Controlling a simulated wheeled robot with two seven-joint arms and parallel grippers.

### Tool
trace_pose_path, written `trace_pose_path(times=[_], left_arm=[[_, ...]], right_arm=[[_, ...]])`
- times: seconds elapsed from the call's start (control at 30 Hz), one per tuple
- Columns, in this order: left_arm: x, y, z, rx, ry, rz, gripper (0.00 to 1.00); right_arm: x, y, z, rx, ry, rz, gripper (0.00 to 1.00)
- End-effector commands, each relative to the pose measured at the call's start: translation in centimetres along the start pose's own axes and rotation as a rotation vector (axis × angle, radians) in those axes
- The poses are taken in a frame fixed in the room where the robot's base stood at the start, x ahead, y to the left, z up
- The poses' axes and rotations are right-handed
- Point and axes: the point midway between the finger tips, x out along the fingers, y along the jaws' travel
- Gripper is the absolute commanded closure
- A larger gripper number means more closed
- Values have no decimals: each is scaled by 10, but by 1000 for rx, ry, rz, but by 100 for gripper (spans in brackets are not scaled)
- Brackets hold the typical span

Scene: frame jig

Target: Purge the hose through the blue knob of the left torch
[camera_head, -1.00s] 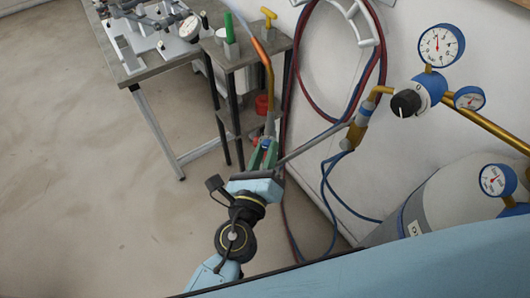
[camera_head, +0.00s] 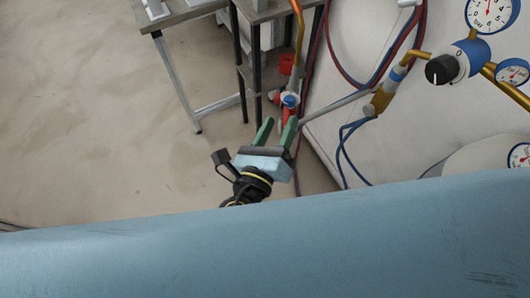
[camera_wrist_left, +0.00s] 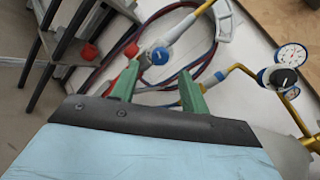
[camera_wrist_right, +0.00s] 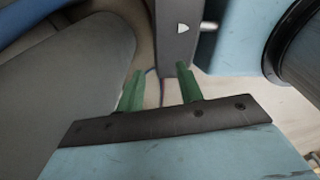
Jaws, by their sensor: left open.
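The left torch, with a brass neck (camera_head: 298,38), stands upright at the table corner in the head view. Its blue knob (camera_head: 290,101) is at its lower end. The blue knob also shows in the left wrist view (camera_wrist_left: 160,56), beside a red knob (camera_wrist_left: 131,50). My left gripper (camera_head: 277,128) is open, its green fingers apart just below the blue knob in the head view. In the left wrist view, the knob appears beyond and between the fingertips, with nothing gripped.
A regulator with a black knob (camera_head: 441,69) and gauges (camera_head: 490,12) is at the right. Red and blue hoses (camera_head: 380,75) hang on the wall. A red cup (camera_head: 287,63) is at the small table. A grey rod (camera_head: 335,106) runs right of my left gripper.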

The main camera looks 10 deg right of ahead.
Motion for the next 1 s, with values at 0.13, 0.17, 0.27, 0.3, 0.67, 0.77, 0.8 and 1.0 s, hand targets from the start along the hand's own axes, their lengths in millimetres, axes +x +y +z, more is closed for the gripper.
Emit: trace_pose_path(times=[0.13,0.17,0.27,0.3,0.67,0.77,0.8,1.0], left_arm=[[-37,1,-2,0,3,0,55],[-43,2,-3,1,3,0,55],[-61,2,-2,1,2,0,55],[-67,1,-2,0,2,0,55],[-86,0,0,0,-1,0,55],[-86,0,0,0,-1,0,55],[-86,0,0,0,-1,0,55],[-86,0,0,-1,-1,0,55]], right_arm=[[9,0,1,-2,-1,1,64],[10,0,1,-3,-1,1,64],[15,3,3,-5,-3,5,64],[17,5,4,-7,-4,8,64],[20,25,8,-18,-12,31,64],[20,26,8,-18,-12,33,64],[20,26,8,-18,-11,33,64],[20,25,7,-17,-10,32,64]])
